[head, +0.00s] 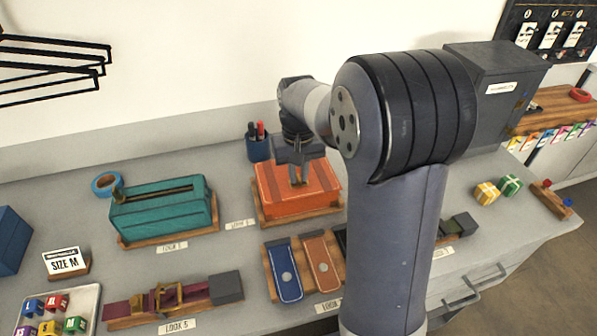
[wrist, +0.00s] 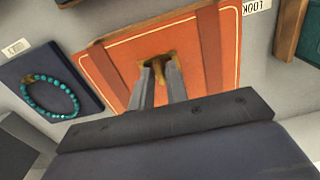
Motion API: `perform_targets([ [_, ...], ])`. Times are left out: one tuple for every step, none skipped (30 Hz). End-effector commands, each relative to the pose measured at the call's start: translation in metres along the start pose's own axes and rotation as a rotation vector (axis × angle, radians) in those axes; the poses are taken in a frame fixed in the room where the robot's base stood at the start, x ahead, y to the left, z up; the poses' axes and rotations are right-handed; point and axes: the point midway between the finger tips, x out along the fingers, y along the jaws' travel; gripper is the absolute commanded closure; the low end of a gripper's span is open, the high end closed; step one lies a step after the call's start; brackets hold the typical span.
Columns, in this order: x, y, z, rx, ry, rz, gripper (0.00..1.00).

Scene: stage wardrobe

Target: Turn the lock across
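The orange case (head: 296,191) lies on a wooden board at the back of the counter, with brown straps and a brass lock (wrist: 157,57) on its top in the wrist view. My gripper (head: 298,181) points down over the case. In the wrist view my gripper's two fingers (wrist: 160,72) stand a small gap apart at the brass lock. Brass shows between the tips and at both sides of them. The tips hide part of the lock, and I cannot tell whether they press on it.
A teal case (head: 162,209) stands left of the orange case. Blue and brown strap panels (head: 288,271) lie in front, with a maroon belt piece (head: 160,301) further left. A dark pen cup (head: 258,147) stands close behind. A turquoise bead bracelet (wrist: 50,97) shows in the wrist view.

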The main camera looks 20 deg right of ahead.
Motion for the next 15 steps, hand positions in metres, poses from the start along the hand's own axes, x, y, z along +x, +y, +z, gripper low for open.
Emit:
perform_targets([
  [0.0, 0.0, 0.0, 0.0, 0.0, 0.0, 0.8],
  [0.0, 0.0, 0.0001, 0.0, 0.0, 0.0, 0.78],
  [0.0001, 0.0001, 0.0001, -0.001, 0.0, 0.0, 0.75],
  [0.0001, 0.0, 0.0001, -0.001, 0.0, 0.0, 0.72],
  [0.0001, 0.0, 0.0002, -0.001, -0.001, 0.0, 0.7],
  [0.0002, 0.0, 0.0002, -0.001, -0.001, 0.0, 0.7],
  [0.0002, 0.0, 0.0002, -0.001, -0.001, 0.0, 0.7],
  [0.0002, 0.0001, 0.0002, -0.001, -0.001, 0.0, 0.7],
  [0.0003, 0.0, 0.0003, -0.001, -0.001, 0.0, 0.7],
  [0.0003, 0.0, 0.0003, -0.001, -0.001, 0.0, 0.7],
  [0.0002, 0.0, 0.0003, -0.001, -0.001, 0.0, 0.7],
  [-0.0005, 0.0, 0.0002, -0.001, -0.001, 0.0, 0.7],
  [-0.0017, 0.0, 0.0001, -0.001, -0.001, 0.0, 0.7],
  [-0.0034, 0.0, 0.0001, -0.001, 0.0, 0.0, 0.7],
  [-0.0069, 0.0, 0.0, -0.001, 0.0, 0.0, 0.7],
])
